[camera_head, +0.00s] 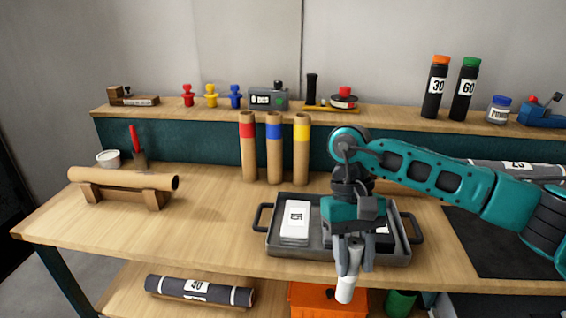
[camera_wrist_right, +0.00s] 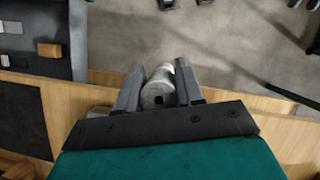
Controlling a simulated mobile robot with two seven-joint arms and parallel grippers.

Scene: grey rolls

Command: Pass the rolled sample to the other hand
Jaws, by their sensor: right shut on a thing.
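My right gripper (camera_head: 355,262) points down at the front edge of the workbench, over the front of the grey tray. It is shut on a small, pale grey rolled sample (camera_head: 346,289), whose whiter lower end sticks out below the fingers. My left gripper is in neither view.
The grey tray (camera_head: 260,243) holds a white labelled box (camera_head: 295,220). A brown roll (camera_head: 125,179) lies on a wooden cradle at the left. A dark labelled roll (camera_head: 200,290) lies below. The bench's left middle is clear.

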